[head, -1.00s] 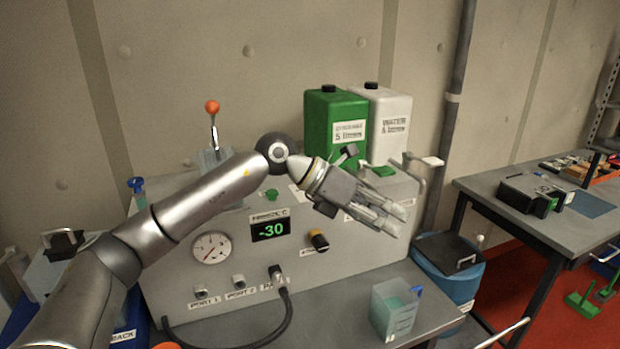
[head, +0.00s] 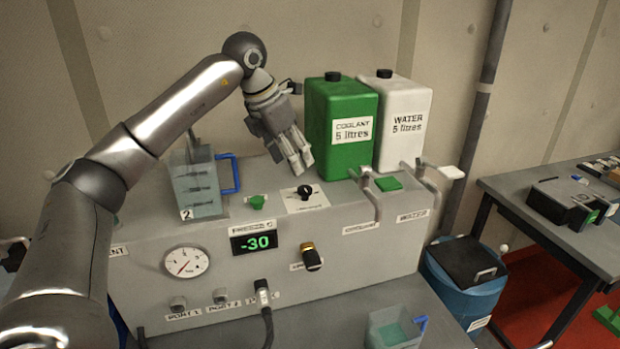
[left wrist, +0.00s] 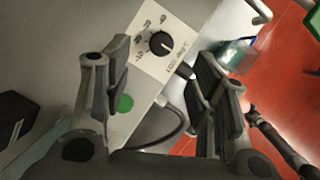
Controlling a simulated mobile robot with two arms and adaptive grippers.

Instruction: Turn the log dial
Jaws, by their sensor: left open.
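A black dial (head: 305,192) sits on a white marked plate on top of the grey console (head: 140,262). In the left wrist view the dial (left wrist: 160,42) shows its printed scale; it appears ahead of my fingers, between their tips. The plate's small lettering is hard to read. My left gripper (head: 298,166) is open and empty, pointing down just above and behind the dial in the head view, apart from it. In the left wrist view its two fingers (left wrist: 164,62) stand wide apart. My right gripper is not in view.
Green coolant (head: 340,162) and white water (head: 405,98) canisters stand close right of my gripper, with taps (head: 375,190) before them. A clear container (head: 196,188) with a blue handle is left. The front has a gauge (head: 187,262), a "-30" display (head: 256,242) and another knob (head: 312,259).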

